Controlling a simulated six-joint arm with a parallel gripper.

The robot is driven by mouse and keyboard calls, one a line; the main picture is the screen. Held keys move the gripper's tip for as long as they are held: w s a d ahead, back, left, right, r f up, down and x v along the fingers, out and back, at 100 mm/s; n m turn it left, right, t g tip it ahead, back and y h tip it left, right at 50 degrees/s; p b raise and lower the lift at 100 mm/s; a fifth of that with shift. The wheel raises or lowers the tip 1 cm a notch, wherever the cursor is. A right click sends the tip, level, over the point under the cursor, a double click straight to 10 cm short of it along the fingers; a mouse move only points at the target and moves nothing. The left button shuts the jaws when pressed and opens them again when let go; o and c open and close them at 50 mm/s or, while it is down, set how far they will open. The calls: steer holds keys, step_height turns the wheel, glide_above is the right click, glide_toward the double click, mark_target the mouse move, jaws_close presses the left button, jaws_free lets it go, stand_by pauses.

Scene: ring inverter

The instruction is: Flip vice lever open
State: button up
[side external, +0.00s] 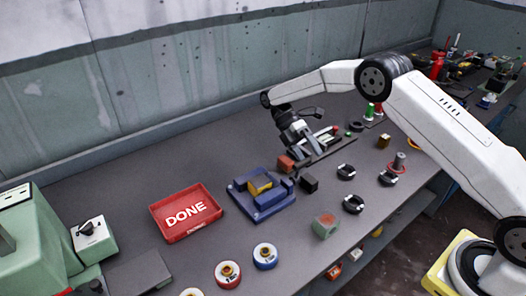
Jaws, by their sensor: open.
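A blue block-shaped fixture (262,207) with a yellow piece (259,184) in it sits on the bench near the middle; it looks like the vice. A reddish-brown block (286,163) stands at its upper right, and I cannot tell whether it is part of the vice lever. My gripper (301,154) points down just right of the reddish-brown block, above and right of the blue fixture. It is open, with nothing visible between its fingers. A dark fixture with red and light parts (328,142) lies just behind and right of the gripper. Contact is too small to tell.
A red DONE tray (186,212) lies left of the blue fixture. Round labelled parts (265,256) stand at the front edge. Green machinery (40,240) fills the left corner.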

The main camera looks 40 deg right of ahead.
steer(key=s+r, duration=1)
steer(key=s, duration=0.3)
steer(key=shift+s, duration=0.4)
steer(key=shift+r, duration=0.1)
